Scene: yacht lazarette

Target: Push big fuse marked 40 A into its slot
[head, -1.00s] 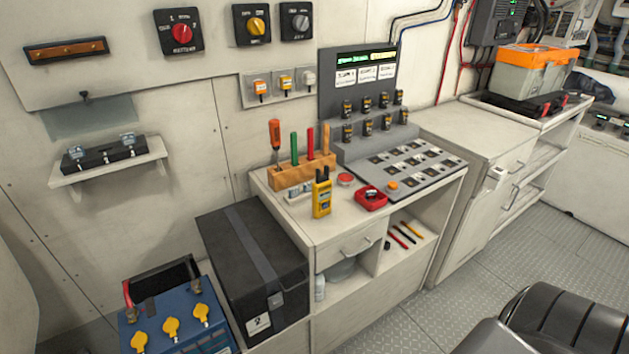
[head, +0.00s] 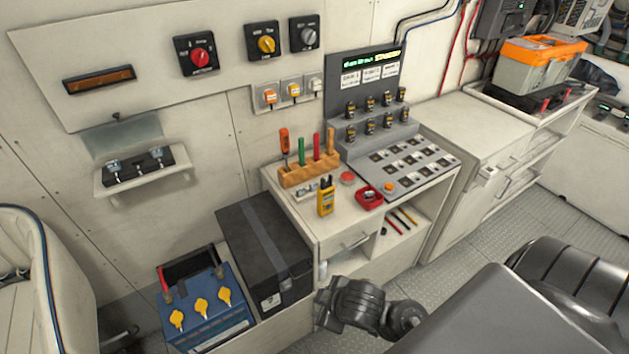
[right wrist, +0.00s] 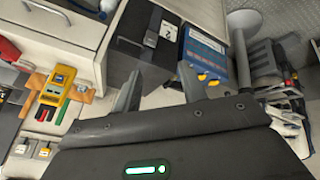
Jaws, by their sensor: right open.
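Several dark fuses with pale or yellow markings (head: 370,124) stand in two rows on the grey stepped rack (head: 345,150) in the head view. Their markings are too small to read, so I cannot tell which is 40 A. In front of the rack is a sloped grey panel (head: 433,173) with rows of dark slots. My right gripper (right wrist: 158,88) is open and empty in the right wrist view, its two grey fingers apart. The fuses and the slots do not show in that view. My left gripper is not in view.
On the bench stand a yellow meter (head: 325,200), a wooden tool holder (head: 309,174) and a red tray (head: 369,197). A black box (head: 264,258) and a blue battery (head: 208,308) stand at the left. The counter right of the panel is largely clear.

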